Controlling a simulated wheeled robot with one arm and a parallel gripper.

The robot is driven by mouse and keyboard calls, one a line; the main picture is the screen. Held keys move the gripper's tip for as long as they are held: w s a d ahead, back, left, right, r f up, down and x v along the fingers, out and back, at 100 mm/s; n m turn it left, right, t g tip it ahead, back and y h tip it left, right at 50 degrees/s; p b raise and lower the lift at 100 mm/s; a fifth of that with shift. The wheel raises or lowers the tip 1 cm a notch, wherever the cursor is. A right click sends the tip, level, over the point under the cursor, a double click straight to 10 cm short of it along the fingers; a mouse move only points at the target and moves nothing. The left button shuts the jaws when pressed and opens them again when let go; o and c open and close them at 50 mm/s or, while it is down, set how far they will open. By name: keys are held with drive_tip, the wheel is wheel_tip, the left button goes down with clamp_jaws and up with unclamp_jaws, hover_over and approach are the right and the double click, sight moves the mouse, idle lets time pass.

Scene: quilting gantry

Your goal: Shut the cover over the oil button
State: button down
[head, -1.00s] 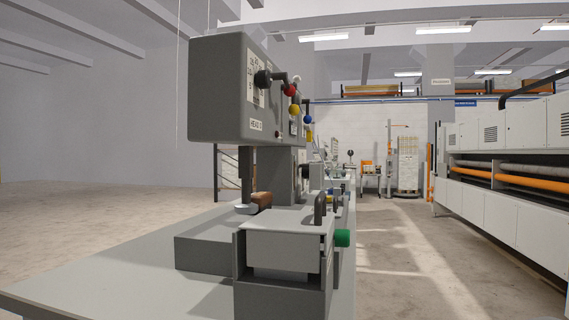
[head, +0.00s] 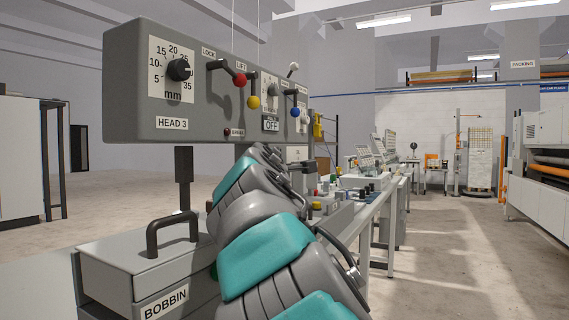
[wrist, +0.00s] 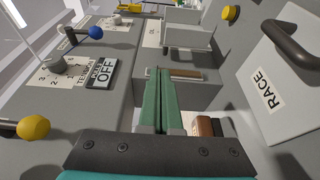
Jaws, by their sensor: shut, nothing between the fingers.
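My gripper (wrist: 161,75) shows in the wrist view as two green fingers lying together, shut and empty. They point at the grey machine between the knob panel on the left and the RACE cover on the right. A pale hinged-looking plate (wrist: 190,37) stands beyond the fingertips, apart from them in the picture. It may be the oil button's cover, but I see no OIL label and cannot tell. A yellow button (wrist: 230,13) sits to its right. In the head view my arm hides much of the machine, and my fingers cannot be made out.
The control head (head: 215,95), marked HEAD 3, has a dial and ball-ended levers. A BOBBIN box (head: 125,262) with a dark handle stands at lower left. The RACE cover (wrist: 275,85) has a dark handle. Further tables stand behind, with open floor at right.

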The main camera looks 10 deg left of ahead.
sight(299, 178)
drive_tip(key=w+p, duration=0.1)
drive_tip(key=w, duration=0.9)
drive_tip(key=shift+p, duration=0.4)
drive_tip(key=shift+d, duration=0.1)
idle(0.3)
drive_tip(key=shift+s+d+m+b, duration=0.1)
drive_tip(key=shift+d+m+b, duration=0.15)
drive_tip(key=shift+b, duration=0.4)
